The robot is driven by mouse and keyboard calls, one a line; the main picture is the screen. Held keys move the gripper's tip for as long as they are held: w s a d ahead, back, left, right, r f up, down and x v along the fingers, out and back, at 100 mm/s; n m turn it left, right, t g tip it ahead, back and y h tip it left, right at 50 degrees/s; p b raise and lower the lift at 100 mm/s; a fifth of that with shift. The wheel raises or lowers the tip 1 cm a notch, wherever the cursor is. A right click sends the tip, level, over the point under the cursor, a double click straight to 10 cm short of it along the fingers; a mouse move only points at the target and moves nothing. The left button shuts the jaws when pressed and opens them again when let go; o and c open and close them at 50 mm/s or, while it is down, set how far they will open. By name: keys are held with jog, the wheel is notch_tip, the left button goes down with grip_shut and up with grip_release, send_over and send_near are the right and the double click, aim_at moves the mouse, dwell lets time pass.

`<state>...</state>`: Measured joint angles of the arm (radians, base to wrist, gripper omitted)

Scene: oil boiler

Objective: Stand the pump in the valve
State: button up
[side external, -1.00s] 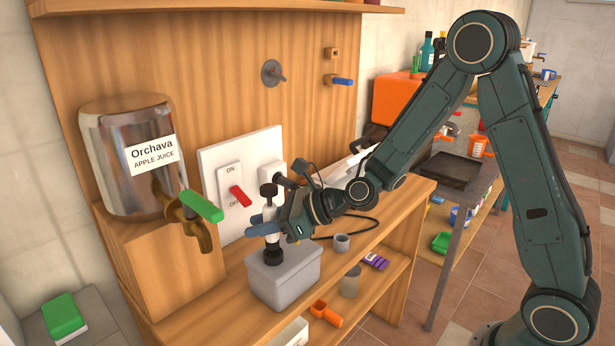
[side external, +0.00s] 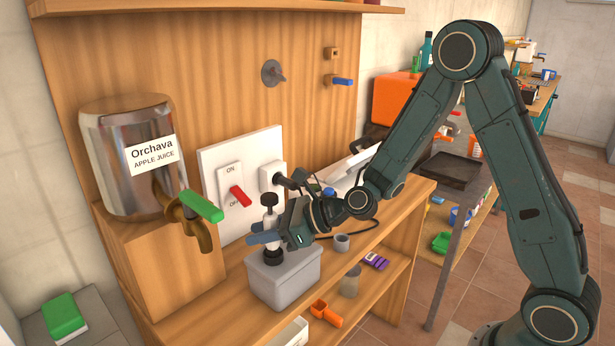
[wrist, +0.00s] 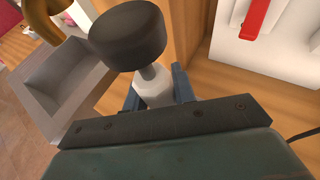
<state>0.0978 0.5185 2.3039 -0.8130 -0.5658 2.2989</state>
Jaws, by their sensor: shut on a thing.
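The pump (side external: 269,221) has a black knob on top, a pale body and a black lower end. It stands about upright. My gripper (side external: 268,238) is shut on its body from the right. The pump also shows in the wrist view (wrist: 152,88), its knob nearest the camera and its lower end hidden. A grey box (side external: 285,284) sits on the wooden shelf under the pump; I cannot tell whether the pump touches it. A brass valve (side external: 192,232) with a green handle (side external: 201,206) is on the metal juice tank, left of the pump.
The juice tank (side external: 127,180) stands on a wooden block at the left. A white switch panel (side external: 236,164) with a red lever and a plug is behind the pump. A small grey cup (side external: 342,243) and a black cable lie to the right. An orange scoop (side external: 326,313) is on the lower shelf.

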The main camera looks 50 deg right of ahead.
jog(key=shift+f, duration=0.5)
jog(key=o, duration=1.1)
jog(key=shift+v, duration=3.75)
jog(key=shift+f, duration=0.1)
